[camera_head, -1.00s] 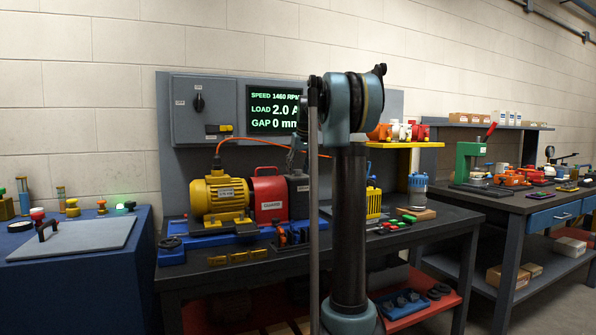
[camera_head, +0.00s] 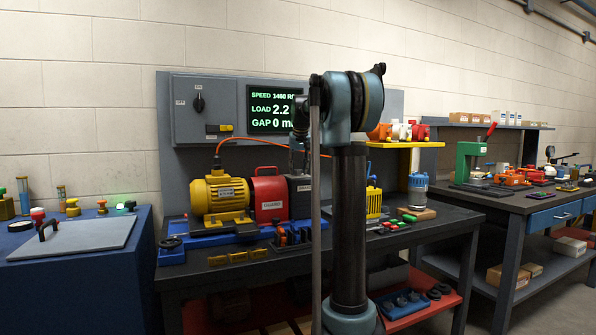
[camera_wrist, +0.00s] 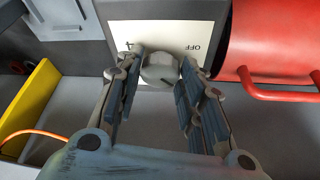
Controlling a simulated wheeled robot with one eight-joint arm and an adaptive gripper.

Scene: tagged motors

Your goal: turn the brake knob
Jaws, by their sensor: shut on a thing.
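The brake knob (camera_wrist: 160,72) is a grey round knob in the upper middle of the wrist view. It stands in front of a pale plate (camera_wrist: 160,35) that carries the word OFF, which appears upside down. My gripper (camera_wrist: 162,62) is shut on the knob, with one finger on each side of it. In the head view, the grey housing (camera_head: 300,194) right of the red guard is partly covered by my arm, and the knob and fingertips cannot be made out there.
The red guard (camera_wrist: 268,45) with its handle is close to the right of my gripper. In the head view, the yellow motor (camera_head: 221,194) stands left of the red guard (camera_head: 269,194). An orange cable (camera_head: 275,142) runs above them. The display (camera_head: 274,109) reads load 2.2.

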